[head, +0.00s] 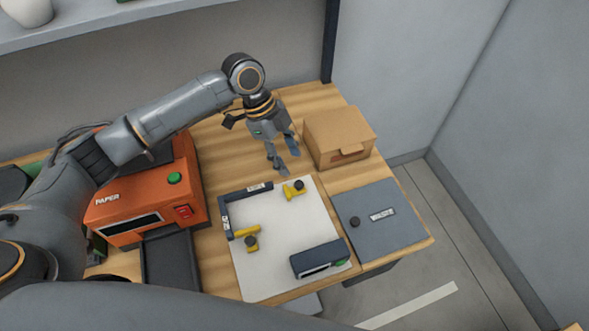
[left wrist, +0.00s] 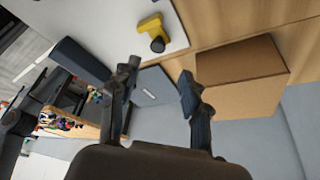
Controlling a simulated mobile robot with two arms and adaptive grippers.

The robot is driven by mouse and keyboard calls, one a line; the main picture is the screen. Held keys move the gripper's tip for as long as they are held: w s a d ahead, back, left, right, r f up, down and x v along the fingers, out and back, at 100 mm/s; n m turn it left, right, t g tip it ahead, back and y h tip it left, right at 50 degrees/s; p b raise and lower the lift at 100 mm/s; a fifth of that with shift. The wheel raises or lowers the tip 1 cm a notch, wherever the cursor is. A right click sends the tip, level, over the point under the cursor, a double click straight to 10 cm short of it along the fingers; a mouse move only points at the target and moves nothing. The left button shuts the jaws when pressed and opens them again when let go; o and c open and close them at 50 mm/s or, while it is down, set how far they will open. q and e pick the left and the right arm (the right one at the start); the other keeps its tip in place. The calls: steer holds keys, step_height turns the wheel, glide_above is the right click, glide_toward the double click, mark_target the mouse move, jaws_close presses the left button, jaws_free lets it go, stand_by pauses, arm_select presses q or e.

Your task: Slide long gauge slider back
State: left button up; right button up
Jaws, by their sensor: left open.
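A dark L-shaped gauge frame (head: 226,212) lies along the far left corner of a white board (head: 275,270). Two yellow sliders with black knobs stand at it: one by the far rail (head: 294,190), one by the left rail (head: 247,232). I cannot tell which is the long one. One yellow slider also shows in the left wrist view (left wrist: 150,24), apart from my fingers. My left gripper (head: 285,161) is open and empty, above the table beyond the far slider; its fingers also show in the left wrist view (left wrist: 160,76). My right gripper is not in view.
A cardboard box (head: 339,132) stands close right of my left gripper. An orange machine marked PAPER (head: 150,195) is at left, with a dark tray (head: 168,262). A grey WASTE lid (head: 385,235) lies right, and a dark blue device (head: 318,258) sits on the board's near edge.

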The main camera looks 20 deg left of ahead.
arm_select(q)
steer(key=shift+v, duration=2.25)
steer(key=shift+d, duration=0.1)
